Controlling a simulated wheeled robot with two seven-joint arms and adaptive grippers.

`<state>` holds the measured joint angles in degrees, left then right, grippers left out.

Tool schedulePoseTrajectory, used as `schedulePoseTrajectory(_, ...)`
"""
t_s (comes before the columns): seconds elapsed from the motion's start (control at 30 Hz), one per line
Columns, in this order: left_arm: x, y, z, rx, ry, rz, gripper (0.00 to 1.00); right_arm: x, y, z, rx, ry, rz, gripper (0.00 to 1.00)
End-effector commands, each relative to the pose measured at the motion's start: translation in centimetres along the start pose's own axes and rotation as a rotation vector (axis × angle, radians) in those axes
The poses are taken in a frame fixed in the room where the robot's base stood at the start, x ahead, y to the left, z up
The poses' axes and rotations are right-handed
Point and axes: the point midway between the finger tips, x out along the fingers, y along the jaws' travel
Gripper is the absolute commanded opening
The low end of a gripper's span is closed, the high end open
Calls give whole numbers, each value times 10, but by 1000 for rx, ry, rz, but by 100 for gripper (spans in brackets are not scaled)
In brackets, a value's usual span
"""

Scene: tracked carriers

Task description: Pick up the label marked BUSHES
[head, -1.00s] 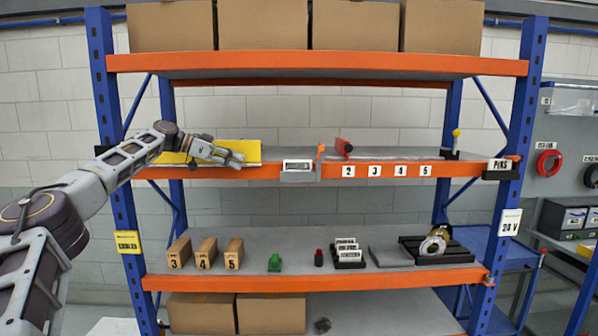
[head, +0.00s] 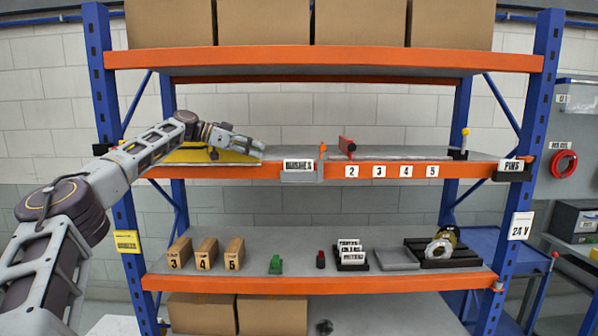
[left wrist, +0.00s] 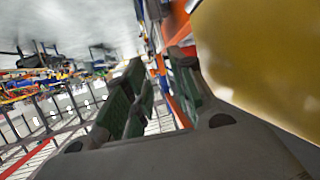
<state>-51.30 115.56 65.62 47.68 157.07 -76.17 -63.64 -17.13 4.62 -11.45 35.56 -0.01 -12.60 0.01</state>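The label marked BUSHES (head: 298,165) is a white plate with black letters on the front of the orange middle shelf beam (head: 255,172), beside a grey bracket with an orange tip (head: 321,160). My left gripper (head: 261,147) is above the middle shelf, up and to the left of the label and apart from it. In the left wrist view its two green-padded fingers (left wrist: 158,95) stand apart with nothing seen between them. I cannot make out the label in that view. My right gripper is not in view.
A red object (head: 347,146) stands right of the bracket. A PINS label (head: 513,168) sits at the right post. The lower shelf holds numbered blocks (head: 206,253) and a label stack (head: 350,253).

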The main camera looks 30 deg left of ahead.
Motion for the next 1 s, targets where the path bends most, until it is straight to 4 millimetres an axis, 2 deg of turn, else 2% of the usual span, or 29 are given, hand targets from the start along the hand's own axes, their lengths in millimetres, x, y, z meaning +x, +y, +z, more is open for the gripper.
schedulePoseTrajectory(0.17, 1, 0, 0, 0, 0, 0, 25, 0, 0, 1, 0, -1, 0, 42)
schedulePoseTrajectory(0.33, 11, 0, 0, 0, -1, 1, 25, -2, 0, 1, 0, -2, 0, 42)
schedulePoseTrajectory(0.8, 70, 0, 0, -1, -2, 1, 25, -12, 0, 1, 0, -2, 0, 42)
schedulePoseTrajectory(1.0, 85, 0, -1, 0, -1, 1, 25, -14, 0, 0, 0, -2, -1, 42)
